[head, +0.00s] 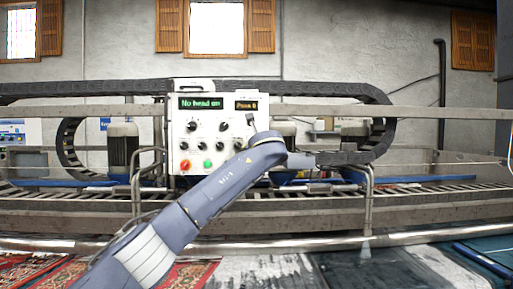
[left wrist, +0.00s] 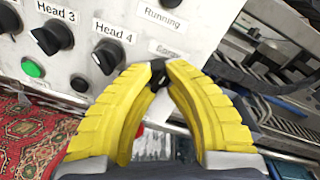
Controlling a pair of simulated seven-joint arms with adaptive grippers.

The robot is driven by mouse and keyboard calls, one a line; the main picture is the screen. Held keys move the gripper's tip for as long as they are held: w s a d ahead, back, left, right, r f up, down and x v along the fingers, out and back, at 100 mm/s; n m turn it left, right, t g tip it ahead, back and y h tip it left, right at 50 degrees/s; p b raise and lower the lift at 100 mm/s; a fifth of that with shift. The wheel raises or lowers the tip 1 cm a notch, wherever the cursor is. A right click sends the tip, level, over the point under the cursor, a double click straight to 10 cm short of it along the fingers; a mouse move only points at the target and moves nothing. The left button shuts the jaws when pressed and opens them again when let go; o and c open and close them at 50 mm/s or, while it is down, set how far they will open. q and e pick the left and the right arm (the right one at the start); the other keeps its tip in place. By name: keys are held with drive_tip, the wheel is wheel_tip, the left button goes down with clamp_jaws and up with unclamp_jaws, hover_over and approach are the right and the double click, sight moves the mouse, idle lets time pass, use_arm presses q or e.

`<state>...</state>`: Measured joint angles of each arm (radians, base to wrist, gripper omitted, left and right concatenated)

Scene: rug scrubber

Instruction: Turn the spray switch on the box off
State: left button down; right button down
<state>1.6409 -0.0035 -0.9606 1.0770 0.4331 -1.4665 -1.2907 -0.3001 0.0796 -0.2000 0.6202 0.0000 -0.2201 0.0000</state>
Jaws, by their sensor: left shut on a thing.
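The white control box (head: 213,113) stands in the middle of the head view, with green and yellow text displays and several black knobs. In the left wrist view its panel (left wrist: 125,18) is close. The spray switch (left wrist: 159,77), a small black knob under a label that seems to read "Spray", sits between the tips of my left gripper (left wrist: 158,66). The yellow fingers are closed on it and cover part of it, so its setting cannot be read. In the head view my left arm hides the box's lower right. My right gripper is not in view.
The Head 4 knob (left wrist: 108,56) and Head 3 knob (left wrist: 52,38) are left of my fingers. A green button (left wrist: 32,67) is further left. Metal rails (head: 90,203) run across the machine, and a patterned red rug (head: 55,272) lies below.

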use_arm(q)
drive_tip(key=shift+f, duration=0.25)
